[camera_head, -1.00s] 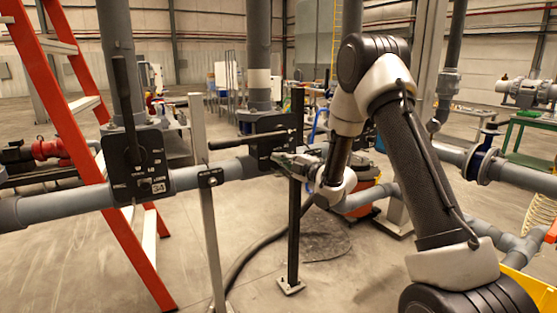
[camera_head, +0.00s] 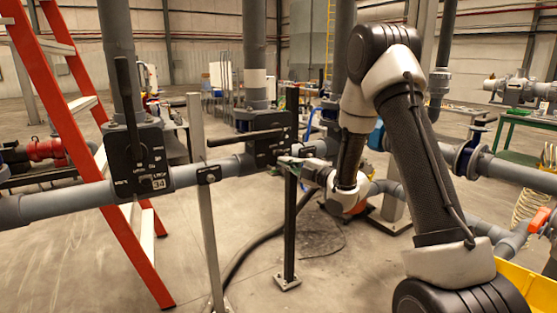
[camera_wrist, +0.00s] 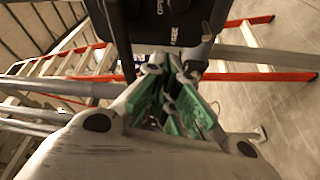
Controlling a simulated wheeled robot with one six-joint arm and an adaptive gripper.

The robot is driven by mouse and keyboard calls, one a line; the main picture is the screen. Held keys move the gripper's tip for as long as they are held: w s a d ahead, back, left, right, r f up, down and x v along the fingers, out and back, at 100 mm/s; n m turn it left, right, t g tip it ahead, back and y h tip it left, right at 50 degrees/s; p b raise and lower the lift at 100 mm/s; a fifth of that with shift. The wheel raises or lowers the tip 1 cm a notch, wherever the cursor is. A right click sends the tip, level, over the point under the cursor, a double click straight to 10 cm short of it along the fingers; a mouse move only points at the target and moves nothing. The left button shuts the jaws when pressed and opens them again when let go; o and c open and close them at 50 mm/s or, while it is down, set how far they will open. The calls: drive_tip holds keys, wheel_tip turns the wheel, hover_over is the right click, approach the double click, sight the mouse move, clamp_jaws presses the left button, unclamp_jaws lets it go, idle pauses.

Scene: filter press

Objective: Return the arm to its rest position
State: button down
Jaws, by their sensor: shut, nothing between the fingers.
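My arm is raised on the right side of the head view, with its elbow (camera_head: 385,50) high and its forearm hanging down. My gripper (camera_head: 284,162) points left, close to the black post and the right black valve plate (camera_head: 268,145). I cannot tell whether it touches them. In the wrist view my gripper (camera_wrist: 166,75) shows green-padded fingers. It is shut with nothing held. A black plate with white lettering (camera_wrist: 165,20) stands just beyond the fingertips.
A horizontal grey pipe (camera_head: 80,203) carries the left valve plate (camera_head: 138,162) and black handles. An orange ladder (camera_head: 70,125) stands at left. Two posts, one grey (camera_head: 207,240) and one black (camera_head: 290,230), rise from the floor. A yellow bin (camera_head: 528,285) is at lower right.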

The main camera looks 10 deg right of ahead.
drive_tip(key=shift+s+d, duration=0.2)
drive_tip(key=shift+s, duration=0.15)
